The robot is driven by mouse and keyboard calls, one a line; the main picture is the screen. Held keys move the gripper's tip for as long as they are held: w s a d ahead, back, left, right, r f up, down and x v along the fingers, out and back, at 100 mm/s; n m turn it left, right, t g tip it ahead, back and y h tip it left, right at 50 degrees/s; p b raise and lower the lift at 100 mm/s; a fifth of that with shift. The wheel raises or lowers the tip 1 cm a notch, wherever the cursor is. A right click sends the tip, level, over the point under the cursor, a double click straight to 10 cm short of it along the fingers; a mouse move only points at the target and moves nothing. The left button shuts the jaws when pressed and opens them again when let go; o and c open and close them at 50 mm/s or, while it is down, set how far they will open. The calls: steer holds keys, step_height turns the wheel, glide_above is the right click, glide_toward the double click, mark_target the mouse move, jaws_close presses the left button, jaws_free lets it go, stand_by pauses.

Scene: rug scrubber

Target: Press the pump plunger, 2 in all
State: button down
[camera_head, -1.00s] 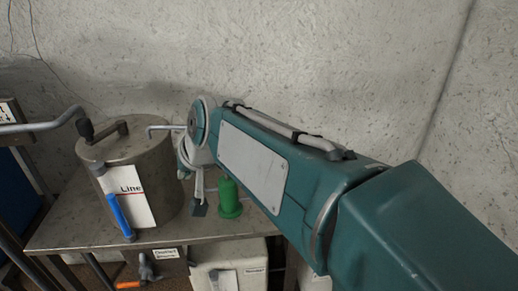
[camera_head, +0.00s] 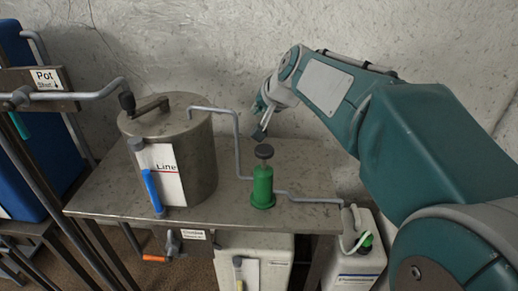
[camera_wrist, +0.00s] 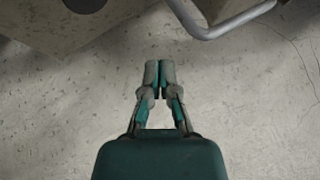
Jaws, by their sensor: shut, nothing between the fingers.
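The pump has a green body (camera_head: 263,186) and stands upright on the metal table. Its plunger is a dark round knob (camera_head: 264,151) on a short rod, and it stands above the green body. My gripper (camera_head: 259,132) is behind and above the knob in the head view, pointing down, with a visible gap between them. In the wrist view my gripper (camera_wrist: 159,78) has its fingertips together with nothing between them. The pump is not clearly seen in the wrist view.
A metal pot (camera_head: 202,150) with a "Line" label stands left on the table (camera_head: 110,198). A grey pipe (camera_head: 237,145) runs from the pot past the pump to the right. A white jug (camera_head: 358,262) is below the table's right end. A wall closes the back.

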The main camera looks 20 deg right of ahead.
mark_target(264, 150)
steer(key=d+f, duration=0.1)
steer(key=f, duration=0.1)
steer(key=d+f, duration=0.2)
steer(key=a+f, duration=0.1)
steer(key=f, duration=0.1)
steer(key=a+f, duration=0.1)
steer(key=shift+f, duration=0.65)
steer(key=shift+d+f, duration=0.15)
steer(key=shift+d, duration=0.55)
steer(key=shift+a, duration=0.55)
steer(key=shift+d, duration=0.1)
steer(key=shift+d, duration=0.25)
steer(key=shift+a, duration=0.2)
